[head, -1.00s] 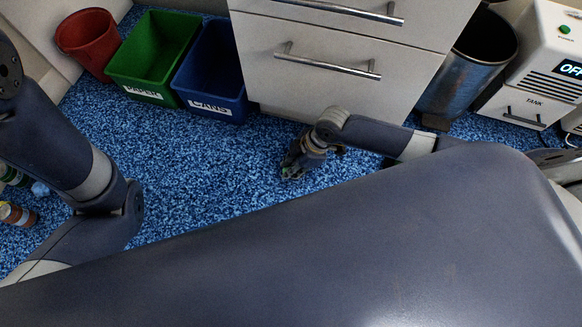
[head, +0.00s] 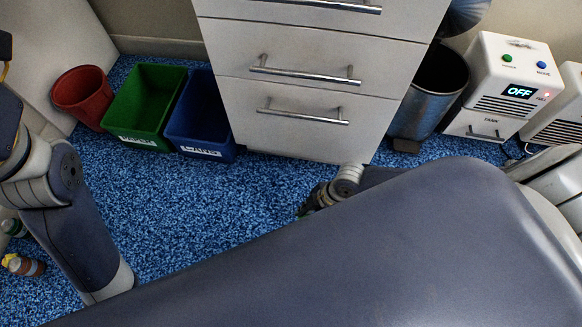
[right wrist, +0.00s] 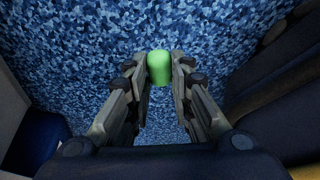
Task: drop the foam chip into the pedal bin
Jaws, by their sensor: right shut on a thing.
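The foam chip (right wrist: 159,67) is a light green, rounded piece. In the right wrist view it sits between the two fingertips of my right gripper (right wrist: 160,76), which is shut on it above the blue floor. In the head view only part of the right gripper (head: 308,206) shows, at the edge of my grey body, and the chip is hidden there. The pedal bin (head: 420,112) is a metal cylinder right of the drawer unit, with its dark opening showing and a raised lid (head: 464,14) behind. The right gripper is apart from it, to its left and nearer me. My left gripper is not visible.
A drawer unit (head: 290,105) stands left of the pedal bin. Red (head: 82,97), green (head: 142,112) and blue (head: 200,125) bins line the wall further left. A white machine reading OFF (head: 510,75) stands at right. Bottles (head: 25,266) lie at lower left. The middle floor (head: 210,210) is clear.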

